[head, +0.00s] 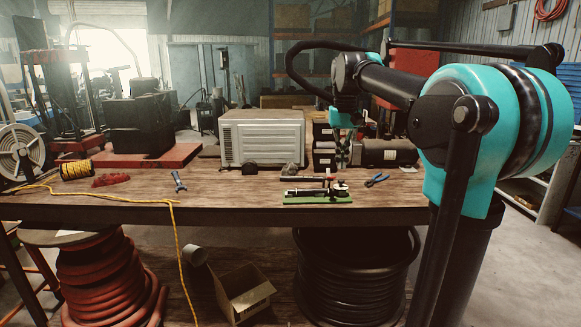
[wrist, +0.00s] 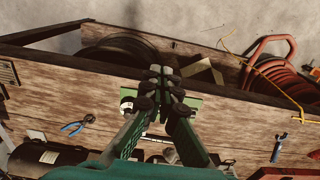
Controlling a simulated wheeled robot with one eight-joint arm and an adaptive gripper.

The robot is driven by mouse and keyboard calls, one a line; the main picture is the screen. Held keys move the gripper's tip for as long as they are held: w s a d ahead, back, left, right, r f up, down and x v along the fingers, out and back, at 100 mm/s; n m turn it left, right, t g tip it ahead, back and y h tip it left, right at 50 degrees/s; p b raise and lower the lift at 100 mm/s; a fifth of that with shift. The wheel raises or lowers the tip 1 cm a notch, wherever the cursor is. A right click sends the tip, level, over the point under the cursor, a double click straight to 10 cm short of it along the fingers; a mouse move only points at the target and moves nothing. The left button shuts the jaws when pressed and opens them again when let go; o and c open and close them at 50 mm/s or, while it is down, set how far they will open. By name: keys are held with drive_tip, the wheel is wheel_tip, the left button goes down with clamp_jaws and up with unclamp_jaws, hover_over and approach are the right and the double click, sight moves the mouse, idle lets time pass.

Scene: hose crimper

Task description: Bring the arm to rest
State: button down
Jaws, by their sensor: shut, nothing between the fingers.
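My gripper (head: 342,158) hangs from my teal and black arm above the back half of the wooden workbench (head: 240,208). In the wrist view my gripper (wrist: 165,84) points down with its fingertips together and nothing between them. The small crimping tool on a green base (head: 318,197) stands near the bench's front edge, apart from and in front of my gripper. In the wrist view the green base (wrist: 190,104) is partly hidden behind my fingers.
Hose reels and an open carton (head: 243,292) are below.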

drive_tip(key=s+d+f+t, duration=0.1)
drive_tip(key=s+f, duration=0.6)
drive_tip(key=f, duration=0.4)
drive_tip(key=s+d+f+t, duration=0.1)
drive_tip(key=s+f, duration=0.6)
drive_tip(key=f, duration=0.5)
drive_tip(key=s+d+f+t, duration=0.2)
drive_tip(key=s+f, duration=0.5)
drive_tip(key=f, duration=0.4)
drive_tip(key=shift+s+f, duration=0.35)
drive_tip(key=shift+f, duration=0.05)
